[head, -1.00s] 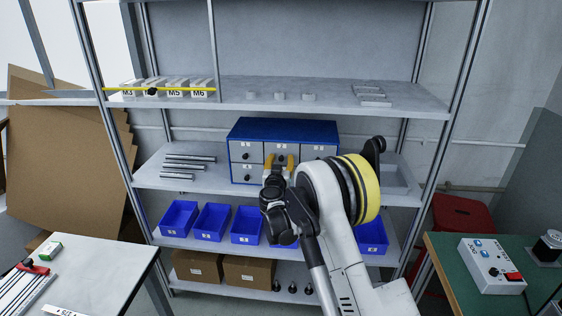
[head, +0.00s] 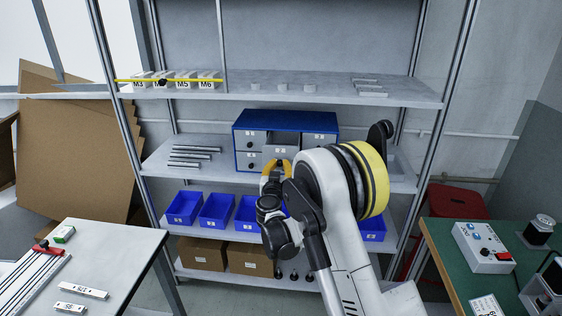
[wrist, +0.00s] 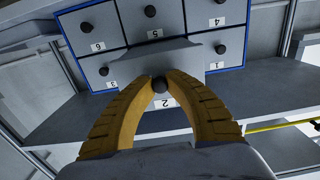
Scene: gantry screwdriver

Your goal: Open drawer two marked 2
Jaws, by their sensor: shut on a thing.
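The blue cabinet (head: 243,160) stands on the middle shelf, with small grey drawers in two rows. Drawer two (head: 281,151), marked 2, is the upper middle one and stands out from the cabinet face, partly open. In the wrist view, which is upside down, its label 2 shows between the fingers, below the dark round knob (wrist: 160,84). My gripper (head: 278,163) has its yellow fingertips shut on that knob; it also fills the lower wrist view (wrist: 160,80). The head view does not show the knob clearly.
The other drawers appear shut. Metal bars (head: 192,155) lie left of the cabinet. Blue bins (head: 184,208) stand on the shelf below. A work table (head: 110,240) is at left and a green bench (head: 455,265) at right. The space before the cabinet is clear except for my arm.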

